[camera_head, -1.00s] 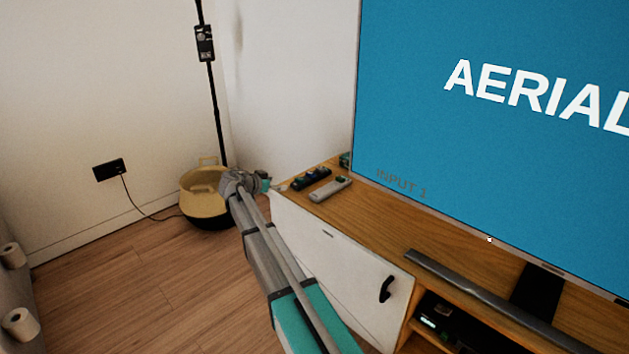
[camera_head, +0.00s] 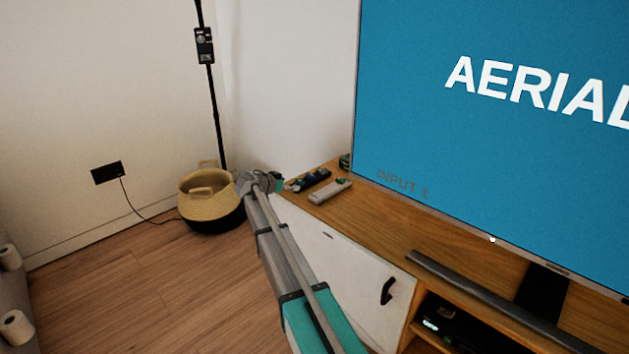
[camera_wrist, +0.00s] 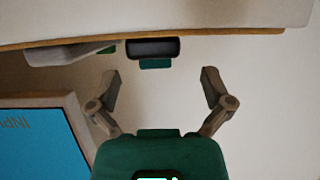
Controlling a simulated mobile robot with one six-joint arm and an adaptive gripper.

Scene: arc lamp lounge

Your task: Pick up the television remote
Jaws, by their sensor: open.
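A light grey remote (camera_head: 330,191) with a green patch lies on the wooden top of the TV cabinet, near its left end. A dark handheld item (camera_head: 312,180) lies just behind it; I cannot tell which is the television remote. My gripper (camera_wrist: 159,78) is open and empty, apart from both. In the head view my gripper (camera_head: 286,186) is at the cabinet's left end.
The television (camera_head: 480,130) stands on the cabinet (camera_head: 480,240), with a soundbar (camera_head: 490,305) in front. A small green-and-dark item (camera_head: 345,161) sits by the screen's left edge. A basket (camera_head: 205,205) and lamp pole (camera_head: 214,105) stand left of my arm.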

